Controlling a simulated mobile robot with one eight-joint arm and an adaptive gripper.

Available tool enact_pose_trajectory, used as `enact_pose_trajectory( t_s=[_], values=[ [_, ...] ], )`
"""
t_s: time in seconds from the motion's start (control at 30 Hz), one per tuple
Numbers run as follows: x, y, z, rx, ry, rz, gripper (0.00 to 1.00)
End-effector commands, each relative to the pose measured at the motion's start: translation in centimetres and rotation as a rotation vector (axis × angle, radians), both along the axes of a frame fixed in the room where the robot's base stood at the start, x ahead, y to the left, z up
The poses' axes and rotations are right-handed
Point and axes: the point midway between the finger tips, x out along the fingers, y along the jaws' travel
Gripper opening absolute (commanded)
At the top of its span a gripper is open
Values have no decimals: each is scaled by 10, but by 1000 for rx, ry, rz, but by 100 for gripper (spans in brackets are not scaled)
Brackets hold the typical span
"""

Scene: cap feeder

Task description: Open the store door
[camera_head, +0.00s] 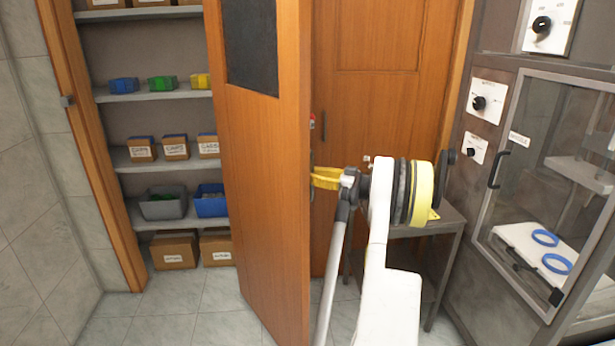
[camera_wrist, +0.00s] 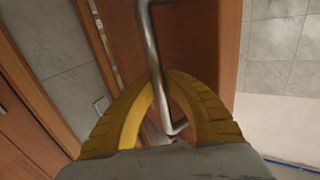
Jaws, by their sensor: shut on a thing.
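The store door (camera_head: 258,200) is a wooden leaf with a dark window panel in its upper part. It stands swung open, and the shelves behind it show to its left. My gripper (camera_head: 322,178) is at the door's edge side, its yellow fingers reaching to the handle. In the wrist view, the metal bar of the door handle (camera_wrist: 151,45) runs between the two yellow fingers of my gripper (camera_wrist: 162,84), which are closed around it. In the head view the handle is mostly hidden by the fingers.
Shelves (camera_head: 150,97) hold colored bins and labeled boxes. A small grey table (camera_head: 440,222) stands behind my arm, before a second wooden door (camera_head: 375,110). A glass-fronted machine cabinet (camera_head: 530,170) stands at the right. The tiled floor (camera_head: 180,312) left of the door is clear.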

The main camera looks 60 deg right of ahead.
Motion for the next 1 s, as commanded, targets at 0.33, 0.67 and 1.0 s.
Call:
enact_pose_trajectory(
  t_s=[0.33,0.67,1.0],
  values=[
    [-1,0,0,0,0,-1,38],
    [-8,-2,0,0,0,-3,38],
    [-78,-15,0,0,0,-5,38]
  ],
)
